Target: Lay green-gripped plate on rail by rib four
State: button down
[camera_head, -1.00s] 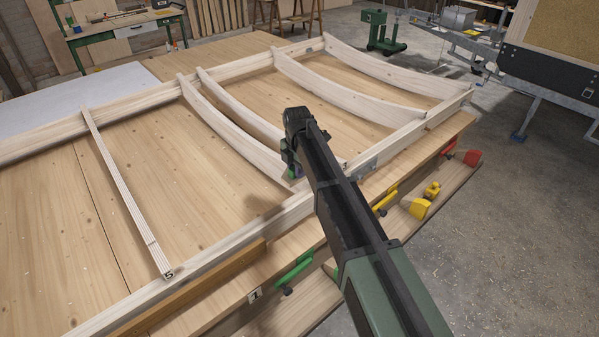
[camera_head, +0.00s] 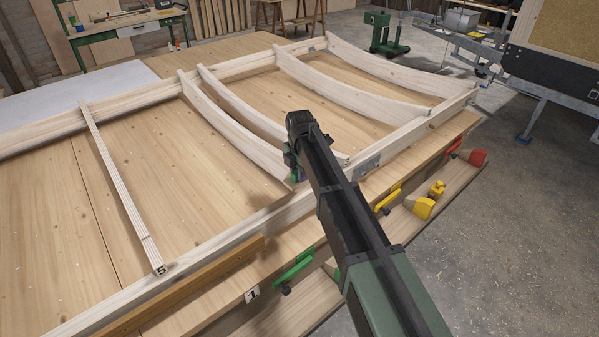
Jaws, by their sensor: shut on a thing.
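My gripper (camera_head: 291,165) is over the near long rail (camera_head: 215,245), by the near end of a curved rib (camera_head: 232,132). My own arm hides most of the jaws. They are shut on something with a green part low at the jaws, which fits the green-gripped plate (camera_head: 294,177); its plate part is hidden. I cannot tell whether it touches the rail. No number shows on this rib. A straight-looking rib marked 5 (camera_head: 125,190) lies to its left across the frame.
Green (camera_head: 292,270), yellow (camera_head: 387,199) and red (camera_head: 477,157) handled items line the near edge. More curved ribs (camera_head: 345,92) stand to the right. The rail is clear between rib 5 and my gripper.

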aim_at(300, 193)
jog(key=shift+f, duration=0.25)
dwell(0.3)
jog(key=shift+f+b, duration=0.65)
jog(key=shift+b, duration=0.15)
jog(key=shift+f, duration=0.1)
jog(key=shift+f+b, duration=1)
jog(key=shift+b, duration=0.1)
jog(key=shift+f+b, duration=0.65)
jog(key=c, duration=0.8)
grip_release()
jog(key=shift+r, duration=0.15)
notch_tip(300, 193, up, 11)
jog(key=p, duration=1.1)
